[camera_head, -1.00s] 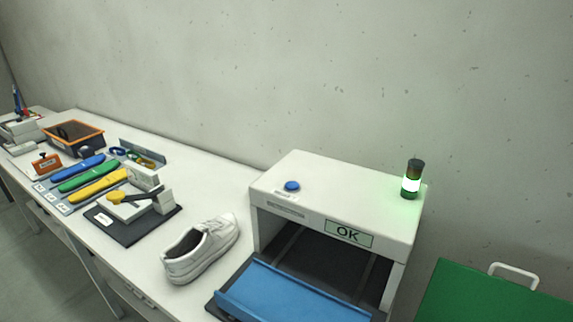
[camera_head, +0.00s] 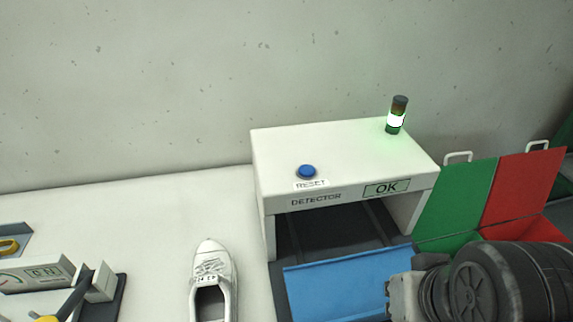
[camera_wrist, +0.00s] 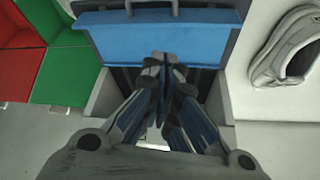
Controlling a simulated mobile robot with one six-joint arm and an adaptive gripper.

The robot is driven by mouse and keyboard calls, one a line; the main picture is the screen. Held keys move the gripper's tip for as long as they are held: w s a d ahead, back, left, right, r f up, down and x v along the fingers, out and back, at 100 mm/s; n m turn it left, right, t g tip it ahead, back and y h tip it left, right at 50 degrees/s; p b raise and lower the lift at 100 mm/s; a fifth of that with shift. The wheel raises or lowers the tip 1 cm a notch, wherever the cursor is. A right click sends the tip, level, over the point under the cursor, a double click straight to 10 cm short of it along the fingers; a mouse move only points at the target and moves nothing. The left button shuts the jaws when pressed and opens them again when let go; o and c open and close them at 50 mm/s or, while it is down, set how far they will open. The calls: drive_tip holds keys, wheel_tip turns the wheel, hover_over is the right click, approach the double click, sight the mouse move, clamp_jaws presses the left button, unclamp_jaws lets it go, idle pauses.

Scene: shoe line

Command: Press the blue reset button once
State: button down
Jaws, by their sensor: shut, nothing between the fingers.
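The blue reset button (camera_head: 307,172) sits on top of the white detector (camera_head: 340,145), near its front left edge, above a RESET label (camera_head: 311,184). The detector's sign (camera_head: 386,188) reads OK. My arm reaches in at the lower right of the head view, right of the button and apart from it; the fingertips cannot be made out there. In the wrist view my gripper (camera_wrist: 165,65) is shut and empty, its tips overlapping the blue tray (camera_wrist: 158,38) in the picture. The button does not show in the wrist view.
A lit green signal lamp (camera_head: 396,115) stands at the detector's back right. A white shoe (camera_head: 212,275) lies on the table to its left. Green (camera_head: 455,205) and red (camera_head: 520,185) bins stand to the right. A gauge block (camera_head: 38,272) is at the lower left.

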wheel_tip(320, 180, up, 15)
drive_tip(key=m+y+p, duration=0.8)
drive_tip(key=m+p, duration=0.8)
drive_tip(key=p, duration=1.1)
hover_over(305, 172)
drive_tip(key=shift+r, duration=0.15)
drive_tip(key=shift+n, duration=0.3)
wheel_tip(305, 172, down, 8)
drive_tip(key=b, duration=0.6)
drive_tip(key=shift+r+b, duration=0.1)
drive_tip(key=shift+b, duration=0.2)
drive_tip(key=shift+f+b, duration=0.5)
drive_tip(key=shift+b, duration=0.1)
drive_tip(key=shift+f, duration=0.1)
